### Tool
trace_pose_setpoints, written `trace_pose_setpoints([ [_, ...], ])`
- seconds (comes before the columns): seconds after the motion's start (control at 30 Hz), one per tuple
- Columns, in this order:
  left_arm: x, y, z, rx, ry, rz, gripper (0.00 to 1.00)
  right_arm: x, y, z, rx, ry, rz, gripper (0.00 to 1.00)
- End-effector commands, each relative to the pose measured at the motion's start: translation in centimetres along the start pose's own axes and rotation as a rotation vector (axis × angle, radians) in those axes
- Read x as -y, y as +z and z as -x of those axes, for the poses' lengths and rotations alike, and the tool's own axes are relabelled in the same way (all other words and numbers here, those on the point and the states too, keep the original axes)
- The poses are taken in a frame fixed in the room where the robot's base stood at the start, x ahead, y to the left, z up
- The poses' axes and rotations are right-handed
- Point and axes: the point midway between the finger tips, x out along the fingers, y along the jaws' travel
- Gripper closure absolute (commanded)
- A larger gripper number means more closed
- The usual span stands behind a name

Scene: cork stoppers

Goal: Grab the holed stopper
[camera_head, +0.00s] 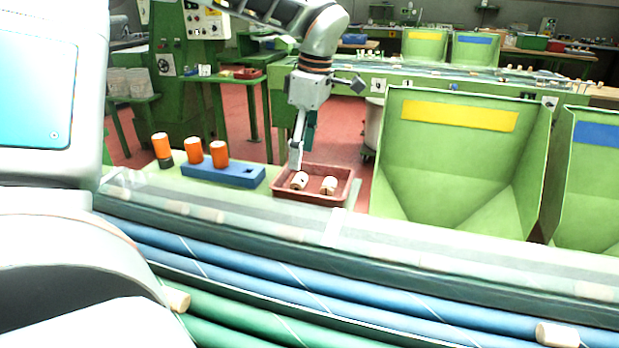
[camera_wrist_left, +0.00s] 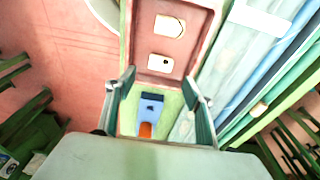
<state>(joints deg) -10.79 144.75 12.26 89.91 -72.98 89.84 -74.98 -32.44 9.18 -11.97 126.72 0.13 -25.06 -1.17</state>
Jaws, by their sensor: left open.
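Two pale cork stoppers lie apart in a reddish-brown tray (camera_head: 316,199). The left stopper (camera_head: 298,181) has a small dark spot that looks like a hole; in the left wrist view it is the nearer stopper (camera_wrist_left: 159,65), with the dark hole on its side. The other stopper (camera_head: 328,185) shows no hole; it is farther up the tray in the left wrist view (camera_wrist_left: 169,26). My left gripper (camera_head: 303,148) points down just above the left stopper, open and empty. In the left wrist view its fingertips (camera_wrist_left: 159,82) stand apart, short of the holed stopper. My right gripper is not in view.
A blue block (camera_head: 222,173) with orange cylinders stands left of the tray. Green bins (camera_head: 460,150) stand to the right. Blue and green conveyor channels (camera_head: 380,296) run in front, with a loose stopper (camera_head: 557,335) at lower right.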

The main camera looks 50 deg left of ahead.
Motion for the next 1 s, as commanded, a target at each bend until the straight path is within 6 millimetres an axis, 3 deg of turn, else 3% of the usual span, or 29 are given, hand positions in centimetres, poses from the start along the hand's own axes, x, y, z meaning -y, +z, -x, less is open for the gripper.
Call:
trace_pose_setpoints([
  [0.6,-0.2,0.6,-6.9,-0.001,-0.004,-0.001,0.47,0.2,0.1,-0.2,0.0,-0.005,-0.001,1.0],
  [0.83,-0.2,0.6,-7.0,0.0,-0.001,0.0,0.47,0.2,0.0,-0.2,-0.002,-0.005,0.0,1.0],
  [1.0,-0.2,0.6,-7.1,0.0,-0.002,0.0,0.75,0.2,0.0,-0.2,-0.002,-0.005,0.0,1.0],
])
